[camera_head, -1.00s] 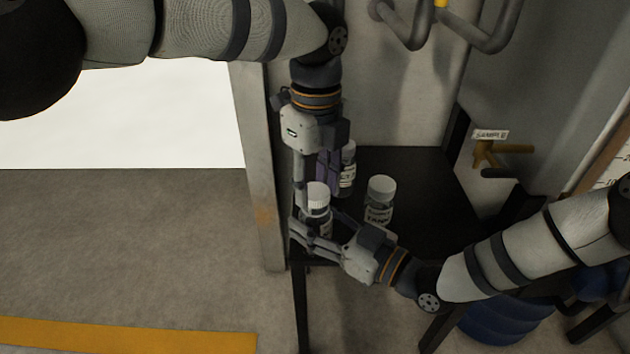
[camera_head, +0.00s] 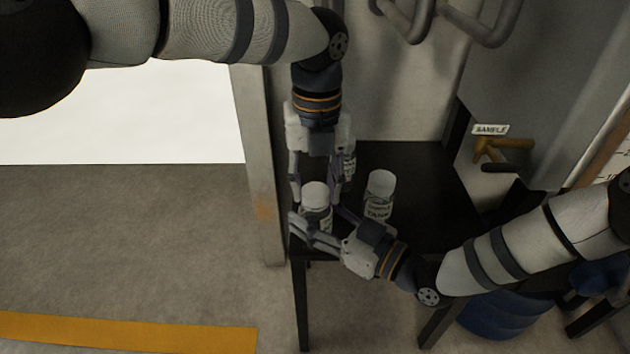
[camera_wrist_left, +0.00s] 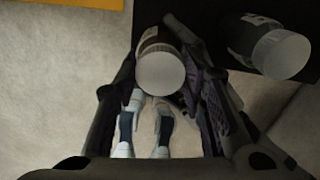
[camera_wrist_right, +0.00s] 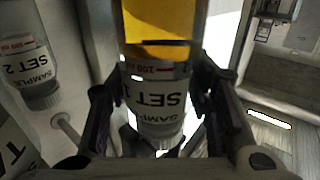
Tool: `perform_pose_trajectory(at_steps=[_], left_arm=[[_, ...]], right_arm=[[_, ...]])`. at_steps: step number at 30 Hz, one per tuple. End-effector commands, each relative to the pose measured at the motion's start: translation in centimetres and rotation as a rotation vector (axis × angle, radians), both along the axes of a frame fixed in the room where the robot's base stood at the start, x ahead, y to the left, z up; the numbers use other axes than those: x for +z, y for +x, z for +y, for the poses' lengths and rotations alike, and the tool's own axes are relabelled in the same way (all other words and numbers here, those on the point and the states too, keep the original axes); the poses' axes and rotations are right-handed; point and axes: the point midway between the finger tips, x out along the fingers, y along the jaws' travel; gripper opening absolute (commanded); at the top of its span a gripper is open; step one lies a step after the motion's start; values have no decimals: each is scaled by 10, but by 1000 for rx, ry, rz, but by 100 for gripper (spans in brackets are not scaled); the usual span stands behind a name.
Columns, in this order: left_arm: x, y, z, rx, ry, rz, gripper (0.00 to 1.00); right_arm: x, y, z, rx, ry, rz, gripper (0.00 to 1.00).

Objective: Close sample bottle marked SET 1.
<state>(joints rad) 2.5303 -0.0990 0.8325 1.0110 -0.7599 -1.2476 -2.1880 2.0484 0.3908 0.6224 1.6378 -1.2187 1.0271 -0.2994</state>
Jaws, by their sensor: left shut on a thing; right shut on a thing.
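The SET 1 sample bottle (camera_wrist_right: 165,98) has a white label and amber contents, and appears upside down in the right wrist view. It stands upright at the front left of the dark table in the head view (camera_head: 319,222). My right gripper (camera_head: 314,229) is shut on its body from the side. My left gripper (camera_head: 315,189) points straight down, shut on the white cap (camera_head: 314,192), which sits at the top of the bottle. The cap also shows between the left fingers in the left wrist view (camera_wrist_left: 160,71). How tightly the cap is seated cannot be told.
The TANK sample bottle (camera_head: 380,199), white-capped, stands to the right on the dark table (camera_head: 430,190). The SET 2 bottle (camera_wrist_right: 35,55) stands behind, partly hidden by my left gripper in the head view. A brass SAMPLE valve (camera_head: 492,149) is at the right; a metal post (camera_head: 258,170) is at the left.

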Motion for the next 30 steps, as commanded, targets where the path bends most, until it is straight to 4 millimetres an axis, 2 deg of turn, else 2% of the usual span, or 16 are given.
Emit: perform_pose_trajectory(at_steps=[3, 6, 9, 19, 20, 22, 30], left_arm=[[0, 0, -1, -367, -2, -1, 29], [0, 0, -1, -606, -1, -1, 29], [0, 0, -1, -744, -1, -1, 29], [0, 0, -1, -792, -1, -1, 29], [0, 0, -1, -791, -1, -1, 42], [0, 0, -1, -791, -1, -1, 57], [0, 0, -1, -790, 0, 0, 57]], right_arm=[[0, 0, 0, 0, -1, 1, 0], [0, 0, 0, 0, -1, 1, 0], [0, 0, 0, 1, -1, 1, 0], [0, 0, 0, 1, -1, 1, 0], [0, 0, 0, 1, -1, 1, 0], [0, 0, 0, 1, -1, 1, 0], [0, 0, 0, 1, -1, 1, 0]])
